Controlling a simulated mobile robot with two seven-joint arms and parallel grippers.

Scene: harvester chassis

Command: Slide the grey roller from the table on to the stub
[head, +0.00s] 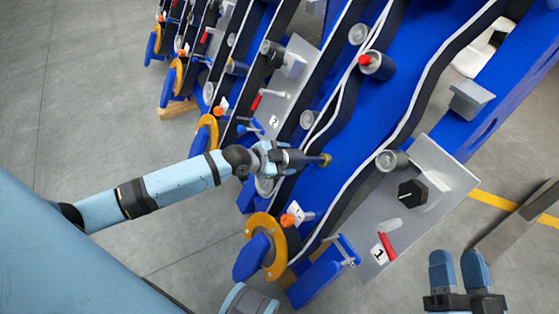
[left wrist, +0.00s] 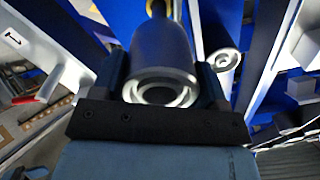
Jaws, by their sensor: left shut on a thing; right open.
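My left gripper (head: 272,157) is shut on a dark grey roller (head: 294,159) over the blue chassis. The roller points to the right, and a brass-coloured stub (head: 325,160) shows at its far end. I cannot tell how far the roller sits over the stub. In the left wrist view the roller (left wrist: 163,55) lies between the fingers, its hollow, light-rimmed end towards the camera. My right gripper (head: 458,272) is open and empty over the floor at lower right. I cannot make out the table.
Blue chassis rails (head: 402,80) with black and white belts run diagonally around the left gripper. Another grey roller with a red tip (head: 376,64) stands up the slope. A grey panel (head: 430,170) with a black knob and red lever is at right. The floor at left is clear.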

